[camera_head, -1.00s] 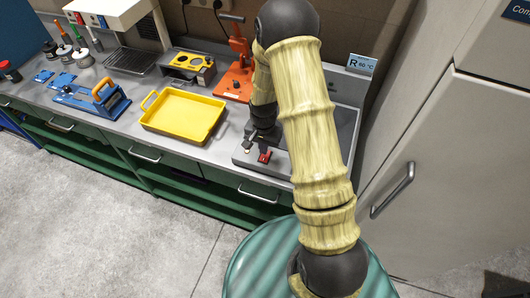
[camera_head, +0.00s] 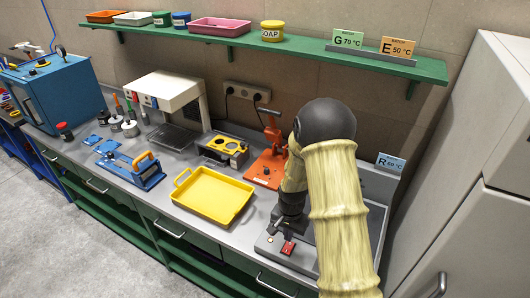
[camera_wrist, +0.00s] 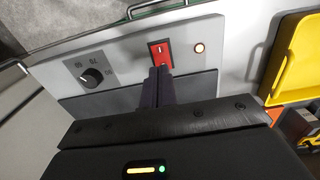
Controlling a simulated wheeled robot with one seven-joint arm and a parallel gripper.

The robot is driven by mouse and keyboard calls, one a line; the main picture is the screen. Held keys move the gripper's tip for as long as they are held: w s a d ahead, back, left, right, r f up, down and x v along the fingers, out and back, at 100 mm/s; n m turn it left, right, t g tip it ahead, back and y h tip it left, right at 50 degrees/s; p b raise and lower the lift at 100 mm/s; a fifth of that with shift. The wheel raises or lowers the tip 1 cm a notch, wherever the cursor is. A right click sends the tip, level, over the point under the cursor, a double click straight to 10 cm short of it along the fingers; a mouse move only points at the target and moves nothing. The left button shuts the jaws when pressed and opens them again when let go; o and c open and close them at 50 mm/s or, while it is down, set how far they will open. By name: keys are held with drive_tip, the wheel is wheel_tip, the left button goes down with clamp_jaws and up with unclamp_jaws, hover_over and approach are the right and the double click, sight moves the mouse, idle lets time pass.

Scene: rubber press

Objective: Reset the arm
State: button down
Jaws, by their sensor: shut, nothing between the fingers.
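My gripper (camera_wrist: 160,72) is shut and empty. In the wrist view its fingertips are right at the lower edge of a red rocker switch (camera_wrist: 160,53) on a grey panel (camera_wrist: 205,40); I cannot tell whether they touch it. A small round lamp (camera_wrist: 199,47) glows beside the switch, and a black dial (camera_wrist: 92,77) sits on the other side. In the head view my arm comes down over the grey press unit (camera_head: 306,262), with the red switch (camera_head: 288,248) just beside my gripper (camera_head: 276,228).
A yellow tray (camera_head: 212,195) lies left of the unit, and an orange hand press (camera_head: 268,165) stands behind. A green shelf (camera_head: 290,46) with trays, jars and signs runs above. A pale cabinet (camera_head: 450,180) stands close on the right. A blue clamp (camera_head: 130,172) sits further left.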

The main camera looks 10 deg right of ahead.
drive_tip(key=s+r+n+t+b, duration=0.2)
drive_tip(key=s+r+n+b, duration=0.5)
drive_tip(key=s+r, duration=0.5)
drive_tip(key=shift+s+r+t, duration=0.15)
drive_tip(key=shift+s+t, duration=0.15)
drive_tip(key=shift+s, duration=0.9)
